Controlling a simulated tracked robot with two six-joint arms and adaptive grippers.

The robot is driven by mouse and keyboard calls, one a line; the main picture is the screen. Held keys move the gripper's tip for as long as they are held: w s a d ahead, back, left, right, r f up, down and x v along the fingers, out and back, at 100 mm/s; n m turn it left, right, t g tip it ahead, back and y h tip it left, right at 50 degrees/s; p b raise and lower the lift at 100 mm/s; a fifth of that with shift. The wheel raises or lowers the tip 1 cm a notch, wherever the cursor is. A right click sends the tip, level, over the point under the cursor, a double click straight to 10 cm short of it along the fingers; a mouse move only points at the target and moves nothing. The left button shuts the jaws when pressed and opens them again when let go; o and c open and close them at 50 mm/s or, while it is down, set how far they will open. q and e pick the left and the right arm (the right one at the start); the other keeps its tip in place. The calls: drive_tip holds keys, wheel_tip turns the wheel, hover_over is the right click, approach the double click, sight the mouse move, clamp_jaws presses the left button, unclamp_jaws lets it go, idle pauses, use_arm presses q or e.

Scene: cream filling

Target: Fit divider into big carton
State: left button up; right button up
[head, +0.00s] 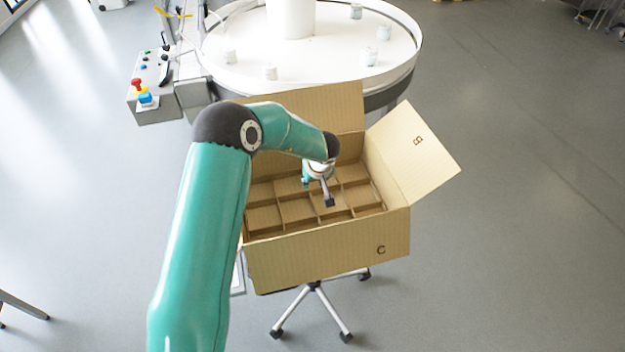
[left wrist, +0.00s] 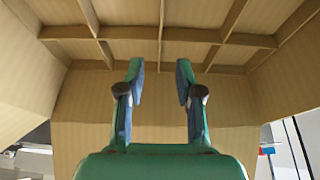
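The big carton (head: 325,255) is brown cardboard and stands open on a wheeled stand, its flaps spread outward. The divider (head: 281,206), a brown cardboard grid of several cells, lies inside the carton walls. It also shows across the top of the left wrist view (left wrist: 190,35). Whether it rests on the carton's bottom I cannot tell. My left gripper (head: 328,198) points down over the middle of the divider. In the left wrist view its two fingers (left wrist: 160,75) are apart with nothing held between them. My right gripper is not in view.
A round white turntable (head: 315,60) with several small jars stands behind the carton. A control box (head: 155,90) with a red button is at the upper left. The right flap (head: 415,150), marked B, sticks out. The floor to the right is clear.

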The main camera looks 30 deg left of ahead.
use_arm(q)
drive_tip(key=shift+r, duration=0.15)
drive_tip(key=v, duration=1.1)
drive_tip(key=shift+s+r, duration=0.2)
drive_tip(key=shift+r, duration=0.05)
